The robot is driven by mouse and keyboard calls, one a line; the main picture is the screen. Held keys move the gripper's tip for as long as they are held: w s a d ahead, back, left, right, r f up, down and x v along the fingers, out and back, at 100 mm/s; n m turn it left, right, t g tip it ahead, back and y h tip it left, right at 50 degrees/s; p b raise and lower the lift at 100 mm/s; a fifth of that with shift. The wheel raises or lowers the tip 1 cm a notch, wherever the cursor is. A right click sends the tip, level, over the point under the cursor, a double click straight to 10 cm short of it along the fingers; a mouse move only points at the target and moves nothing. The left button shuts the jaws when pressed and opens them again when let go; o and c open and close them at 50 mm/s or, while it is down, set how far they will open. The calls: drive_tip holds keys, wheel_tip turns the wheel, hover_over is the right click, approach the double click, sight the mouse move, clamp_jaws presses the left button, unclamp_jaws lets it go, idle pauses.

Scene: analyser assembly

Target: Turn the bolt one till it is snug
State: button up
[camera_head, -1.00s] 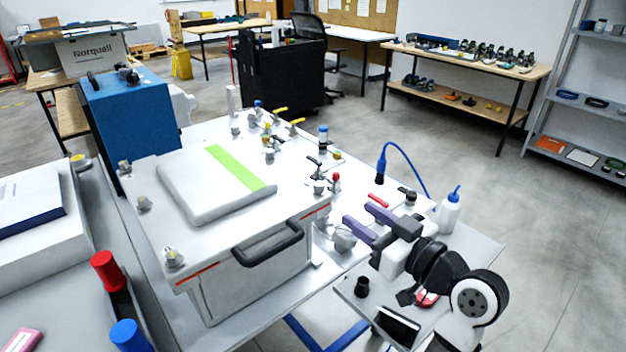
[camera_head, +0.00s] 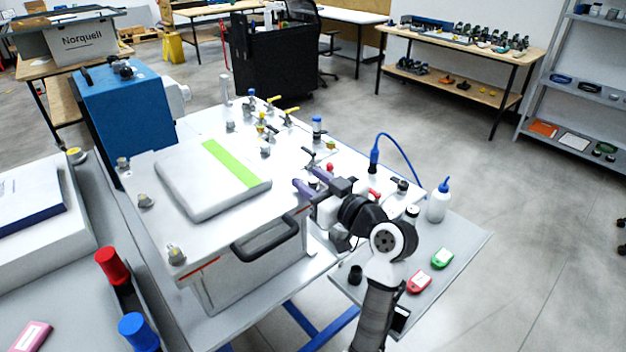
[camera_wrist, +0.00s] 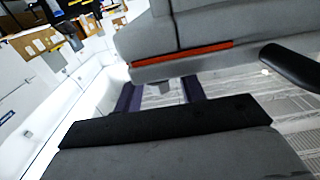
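The white analyser housing (camera_head: 150,230) has grey bolts at its top corners, at the front left (camera_head: 177,254), at the left edge (camera_head: 145,200) and at the back left (camera_head: 123,163). No label shows which is bolt one. My gripper (camera_head: 311,181), with purple fingers, is at the housing's right front corner and hides the bolt there in the head view. In the wrist view my fingers (camera_wrist: 160,95) are apart. A small grey bolt-like piece (camera_wrist: 166,86) shows between them at the housing's edge; contact cannot be told.
A black handle (camera_head: 268,240) sticks out from the housing's front, left of my gripper. A grey side shelf (camera_head: 455,245) holds a white bottle (camera_head: 438,202), a red item (camera_head: 419,281) and a green item (camera_head: 442,258). Several valves stand on the back of the table.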

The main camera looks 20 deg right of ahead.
drive_tip(key=shift+c, duration=0.4)
clamp_jaws()
drive_tip(key=shift+h, duration=0.3)
drive_tip(key=shift+a+m+h, duration=0.1)
drive_tip(key=shift+m+h, duration=0.4)
drive_tip(key=shift+m+t+h, duration=0.5)
drive_tip(key=shift+m+h, duration=0.6)
drive_tip(key=shift+h, duration=0.6)
drive_tip(key=shift+o, duration=0.4)
unclamp_jaws()
